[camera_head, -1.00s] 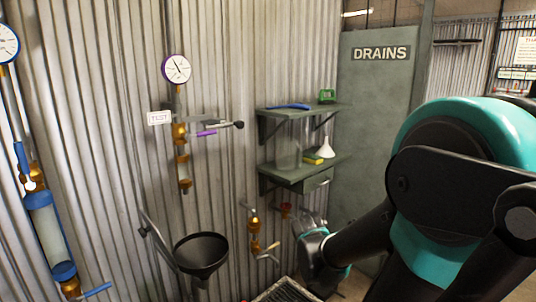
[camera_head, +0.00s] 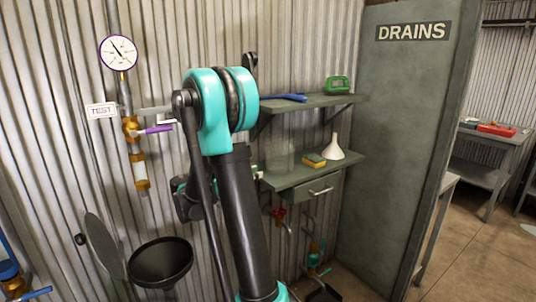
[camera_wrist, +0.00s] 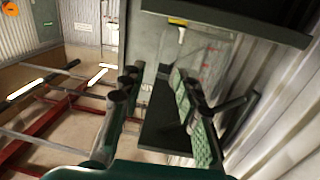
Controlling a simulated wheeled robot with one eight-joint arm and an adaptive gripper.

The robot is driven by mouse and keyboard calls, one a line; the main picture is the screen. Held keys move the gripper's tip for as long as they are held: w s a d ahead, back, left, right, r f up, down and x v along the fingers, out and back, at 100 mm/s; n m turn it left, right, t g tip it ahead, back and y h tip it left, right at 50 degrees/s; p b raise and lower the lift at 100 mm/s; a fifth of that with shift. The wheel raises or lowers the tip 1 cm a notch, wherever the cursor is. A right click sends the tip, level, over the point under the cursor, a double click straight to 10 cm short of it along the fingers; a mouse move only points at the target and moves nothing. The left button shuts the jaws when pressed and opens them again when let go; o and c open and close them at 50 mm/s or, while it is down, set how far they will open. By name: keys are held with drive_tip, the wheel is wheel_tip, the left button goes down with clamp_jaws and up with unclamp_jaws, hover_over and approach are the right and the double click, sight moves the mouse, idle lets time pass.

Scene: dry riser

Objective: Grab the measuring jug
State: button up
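The measuring jug (camera_wrist: 214,62) is clear, with red markings, and shows in the wrist view beyond my fingers, by the shelf. In the head view my arm and its own transparency make it hard to pick out. My gripper (camera_wrist: 155,90) is open, with its dark fingers spread and green pads showing on the right one. I see nothing between the fingers, and the jug looks apart from them. In the head view the gripper is largely hidden behind my arm, near the left end of the lower shelf (camera_head: 290,179).
The upper shelf (camera_head: 325,100) holds a blue item (camera_head: 285,97) and a green can (camera_head: 339,84). A black funnel (camera_head: 160,262) and valve pipework are to the left. The DRAINS panel (camera_head: 390,150) stands right.

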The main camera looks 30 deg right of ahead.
approach(291, 168)
drive_tip(key=d, duration=0.1)
drive_tip(key=d+r, duration=0.1)
drive_tip(key=d, duration=0.3)
drive_tip(key=shift+r, duration=0.4)
drive_tip(key=d, duration=0.2)
drive_tip(key=d+r, duration=0.1)
drive_tip(key=d, duration=0.1)
drive_tip(key=shift+d, duration=0.75)
drive_tip(key=shift+c, duration=0.2)
clamp_jaws()
